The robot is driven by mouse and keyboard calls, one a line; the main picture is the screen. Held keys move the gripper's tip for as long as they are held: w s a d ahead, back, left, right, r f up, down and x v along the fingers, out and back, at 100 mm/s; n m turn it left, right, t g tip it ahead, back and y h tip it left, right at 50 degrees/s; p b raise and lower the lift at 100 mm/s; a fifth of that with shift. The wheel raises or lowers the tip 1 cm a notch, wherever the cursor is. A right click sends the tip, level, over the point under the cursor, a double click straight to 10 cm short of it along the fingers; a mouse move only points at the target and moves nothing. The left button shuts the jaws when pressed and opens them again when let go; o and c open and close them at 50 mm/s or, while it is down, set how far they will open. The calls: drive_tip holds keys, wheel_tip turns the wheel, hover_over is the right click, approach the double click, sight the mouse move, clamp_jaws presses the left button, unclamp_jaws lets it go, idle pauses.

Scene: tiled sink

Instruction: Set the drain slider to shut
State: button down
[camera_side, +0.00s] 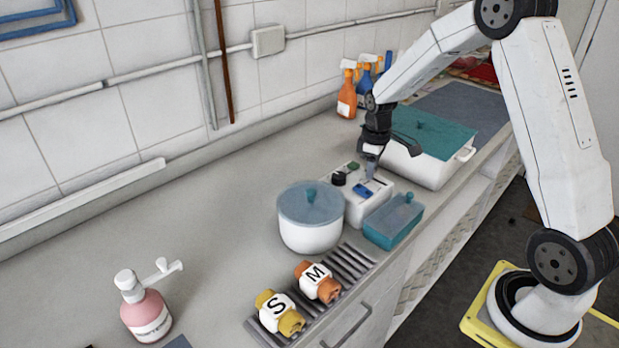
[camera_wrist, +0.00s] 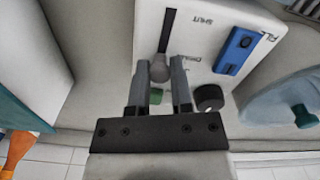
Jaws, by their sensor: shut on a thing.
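The white control box (camera_side: 372,203) stands on the counter, and its top panel (camera_wrist: 203,40) fills the middle of the wrist view. A dark slot (camera_wrist: 168,30) runs along the panel, with the word SHUT beside its far part. The grey slider knob (camera_wrist: 159,69) sits at the slot's near end, by a partly hidden label that seems to read DRAIN. My gripper (camera_wrist: 162,80) is shut on this knob, one finger on each side. In the side view my gripper (camera_side: 371,158) reaches down onto the box and hides the knob.
A blue switch (camera_wrist: 234,51) marked FILL, a black dial (camera_wrist: 209,97) and a green button (camera_wrist: 156,97) share the panel. A lidded white pot (camera_side: 311,225), a teal-lidded container (camera_side: 440,160) and a small teal box (camera_side: 393,228) crowd around it. The left counter is mostly clear.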

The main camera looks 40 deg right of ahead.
sight(385, 185)
drive_tip(key=shift+s, duration=2.05)
drive_tip(key=c, duration=0.5)
unclamp_jaws()
drive_tip(key=shift+s, duration=0.1)
drive_tip(key=shift+r, duration=0.1)
drive_tip(key=shift+r, duration=3.85)
